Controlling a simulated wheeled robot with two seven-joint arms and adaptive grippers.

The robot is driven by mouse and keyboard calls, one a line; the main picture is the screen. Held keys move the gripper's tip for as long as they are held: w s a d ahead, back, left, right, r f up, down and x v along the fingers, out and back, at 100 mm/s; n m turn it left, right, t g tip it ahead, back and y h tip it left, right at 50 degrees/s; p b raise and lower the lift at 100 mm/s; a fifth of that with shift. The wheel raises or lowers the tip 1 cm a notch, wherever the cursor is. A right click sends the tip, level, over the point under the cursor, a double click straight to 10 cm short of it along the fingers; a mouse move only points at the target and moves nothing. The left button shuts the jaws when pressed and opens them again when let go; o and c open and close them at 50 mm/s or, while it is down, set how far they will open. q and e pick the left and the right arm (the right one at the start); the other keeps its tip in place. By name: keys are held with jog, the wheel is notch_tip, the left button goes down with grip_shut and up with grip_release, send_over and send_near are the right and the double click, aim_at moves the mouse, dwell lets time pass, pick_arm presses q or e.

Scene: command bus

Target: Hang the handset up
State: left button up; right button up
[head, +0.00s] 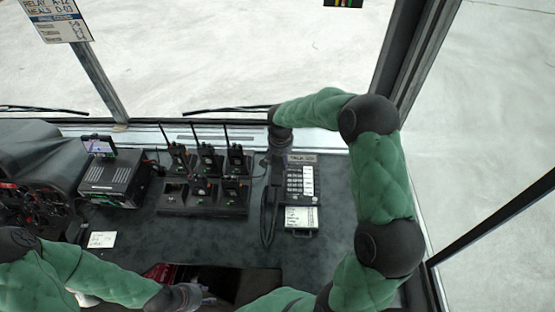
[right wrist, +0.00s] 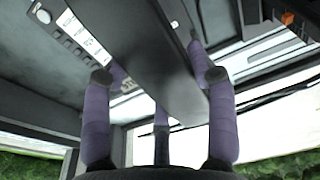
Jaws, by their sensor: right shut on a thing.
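The telephone base (head: 300,192), with a keypad and white label cards, sits on the dark dashboard right of the radios. My right gripper (head: 277,160) points down at the base's left edge. In the right wrist view its purple fingers (right wrist: 160,110) are closed around the dark handset (right wrist: 165,55), which runs lengthwise between them. In the head view the handset is mostly hidden by my gripper, and a dark cord (head: 267,225) hangs in a loop beside the base. Whether the handset touches its cradle cannot be told. My left gripper (head: 205,297) is low at the front edge, its fingers unclear.
A charger tray (head: 204,208) with several upright handheld radios stands left of the telephone. The windscreen ledge (head: 320,141) runs behind. Dashboard right of the telephone is clear.

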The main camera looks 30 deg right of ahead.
jog(key=shift+s+f, duration=0.1)
jog(key=shift+f, duration=0.3)
jog(key=shift+f+b, duration=1.4)
jog(key=shift+f, duration=0.65)
jog(key=shift+f+b, duration=0.35)
jog(key=shift+f, duration=0.05)
jog(key=shift+f+b, duration=0.55)
jog(key=shift+f, duration=0.15)
jog(key=shift+f+b, duration=0.1)
jog(key=shift+b, duration=0.35)
